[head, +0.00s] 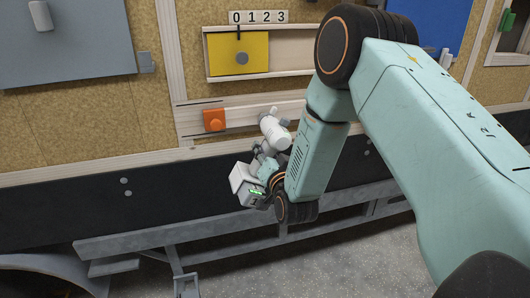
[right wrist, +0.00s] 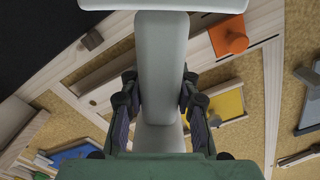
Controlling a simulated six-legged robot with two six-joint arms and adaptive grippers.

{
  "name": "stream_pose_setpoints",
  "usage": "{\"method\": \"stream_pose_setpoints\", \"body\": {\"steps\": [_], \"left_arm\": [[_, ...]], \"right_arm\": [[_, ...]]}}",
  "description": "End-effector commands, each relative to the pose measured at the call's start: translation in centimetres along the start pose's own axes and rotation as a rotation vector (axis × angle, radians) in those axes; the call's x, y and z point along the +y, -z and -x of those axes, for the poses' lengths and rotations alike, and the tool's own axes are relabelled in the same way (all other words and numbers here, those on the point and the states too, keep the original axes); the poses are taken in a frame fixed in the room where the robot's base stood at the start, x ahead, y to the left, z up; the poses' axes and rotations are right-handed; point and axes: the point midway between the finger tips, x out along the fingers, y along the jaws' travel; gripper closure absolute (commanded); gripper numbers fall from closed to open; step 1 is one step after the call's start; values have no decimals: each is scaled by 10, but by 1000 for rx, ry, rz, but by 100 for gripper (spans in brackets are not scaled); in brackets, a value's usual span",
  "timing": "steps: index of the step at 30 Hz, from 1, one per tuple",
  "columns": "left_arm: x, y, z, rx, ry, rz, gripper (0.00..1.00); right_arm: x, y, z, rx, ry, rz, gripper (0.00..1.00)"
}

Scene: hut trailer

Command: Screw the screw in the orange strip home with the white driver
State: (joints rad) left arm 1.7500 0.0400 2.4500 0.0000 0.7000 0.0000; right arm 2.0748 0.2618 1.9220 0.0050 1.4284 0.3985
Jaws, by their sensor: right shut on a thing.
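The orange strip (head: 214,119) shows as a small orange piece at the left end of a pale wooden rail on the wall. It also shows at upper right in the right wrist view (right wrist: 222,33), with a round part standing out from it; I cannot make out the screw clearly. The white driver (head: 272,130) is in my right gripper (head: 265,157), to the right of and below the orange strip, apart from it. In the right wrist view the driver (right wrist: 160,70) fills the middle, with my gripper's dark fingers on both sides (right wrist: 160,100). My left gripper is not in view.
A yellow panel (head: 228,55) sits in a wooden frame above, under a plate (head: 259,17) numbered 0 to 3. A grey panel (head: 60,45) is at upper left, a blue one (head: 440,20) at upper right. A grey metal rail (head: 150,240) runs below.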

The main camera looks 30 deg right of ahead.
Motion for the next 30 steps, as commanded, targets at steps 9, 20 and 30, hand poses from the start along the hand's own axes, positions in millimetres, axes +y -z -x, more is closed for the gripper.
{"method": "stream_pose_setpoints", "body": {"steps": [9, 20, 30], "left_arm": [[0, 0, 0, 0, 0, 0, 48], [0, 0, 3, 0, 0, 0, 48], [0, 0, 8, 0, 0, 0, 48]], "right_arm": [[-3, 5, -3, 15, 8, -1, 100], [-3, 5, 6, 13, 7, -1, 100], [-2, 4, 28, 11, 5, -1, 100]]}}
